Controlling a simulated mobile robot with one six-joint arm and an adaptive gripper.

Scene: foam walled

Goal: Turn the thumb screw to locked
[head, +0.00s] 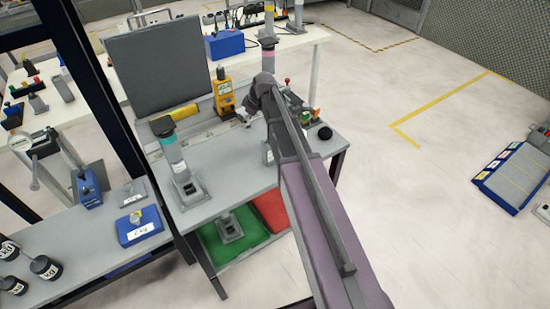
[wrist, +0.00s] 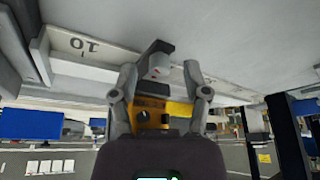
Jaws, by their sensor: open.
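My gripper (head: 248,114) is over the back part of the grey workbench (head: 235,165), to the right of a yellow device (head: 223,97). In the wrist view my gripper (wrist: 159,70) has its two fingers spread wide. A small pale block with a dark end (wrist: 158,64) shows between the fingertips, with space on both sides. The yellow device (wrist: 150,116) with a round black knob shows lower between the fingers. I cannot tell for sure which part is the thumb screw, nor its lock position.
A grey panel (head: 157,65) stands at the bench's back left. A cylinder on a stand (head: 175,158) is at the front left. A black ball (head: 325,133) sits near the right edge. Open floor is to the right.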

